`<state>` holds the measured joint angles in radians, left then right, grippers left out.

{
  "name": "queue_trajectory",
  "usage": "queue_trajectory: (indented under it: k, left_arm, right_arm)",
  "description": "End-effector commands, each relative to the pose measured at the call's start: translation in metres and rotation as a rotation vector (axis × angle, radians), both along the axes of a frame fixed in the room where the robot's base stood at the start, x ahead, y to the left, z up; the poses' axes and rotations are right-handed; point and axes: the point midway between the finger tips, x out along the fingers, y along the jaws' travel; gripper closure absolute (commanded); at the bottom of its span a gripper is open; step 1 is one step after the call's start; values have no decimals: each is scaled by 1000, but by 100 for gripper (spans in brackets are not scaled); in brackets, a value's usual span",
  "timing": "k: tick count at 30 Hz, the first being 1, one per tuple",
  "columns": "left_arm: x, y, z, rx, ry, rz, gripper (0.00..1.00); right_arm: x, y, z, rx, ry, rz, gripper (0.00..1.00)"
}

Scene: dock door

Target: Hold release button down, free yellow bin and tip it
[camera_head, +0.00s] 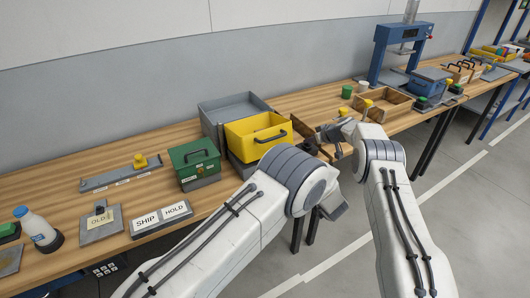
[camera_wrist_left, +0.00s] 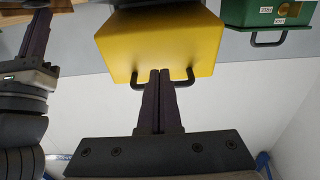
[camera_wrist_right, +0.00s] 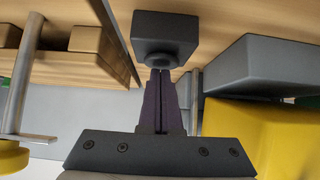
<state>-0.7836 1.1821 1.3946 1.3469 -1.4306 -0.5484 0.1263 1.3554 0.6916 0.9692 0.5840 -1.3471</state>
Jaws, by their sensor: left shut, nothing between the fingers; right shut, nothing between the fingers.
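The yellow bin (camera_head: 243,142) stands tilted-free in front of a grey bin, its dark handle on the front. In the left wrist view, the yellow bin (camera_wrist_left: 160,42) fills the top, its handle (camera_wrist_left: 189,77) partly hidden behind my left gripper (camera_wrist_left: 160,74). That gripper is shut and empty, its tips close to the handle; contact cannot be told. My right gripper (camera_wrist_right: 160,73) is shut, its tips at the round end of a dark grey block (camera_wrist_right: 165,35), likely the release button. Whether it is pressed cannot be told. My left arm hides its gripper in the head view.
The grey bin (camera_head: 212,112) stands behind the yellow one. A green box (camera_head: 194,158), a SHIP plate (camera_head: 146,220) and a bottle (camera_head: 37,228) are left along the bench. Wooden trays (camera_head: 388,104) and a blue press (camera_head: 382,50) are right. The floor in front is clear.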

Motion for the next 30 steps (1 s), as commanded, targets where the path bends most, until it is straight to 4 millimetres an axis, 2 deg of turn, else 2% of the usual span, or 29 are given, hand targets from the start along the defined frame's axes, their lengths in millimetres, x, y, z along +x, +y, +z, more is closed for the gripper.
queue_trajectory:
  k: [15, 26, 30]
  left_arm:
    - [-35, -20, 0, 1, 0, -1, 100]
    - [-38, -22, 0, 1, 0, 0, 100]
    - [-38, -21, 1, 1, 0, 0, 100]
  right_arm:
    - [-2, 0, -4, 0, 6, 2, 100]
    - [-1, 0, -3, 0, 6, 2, 100]
    - [-1, 0, 2, 0, 5, 2, 100]
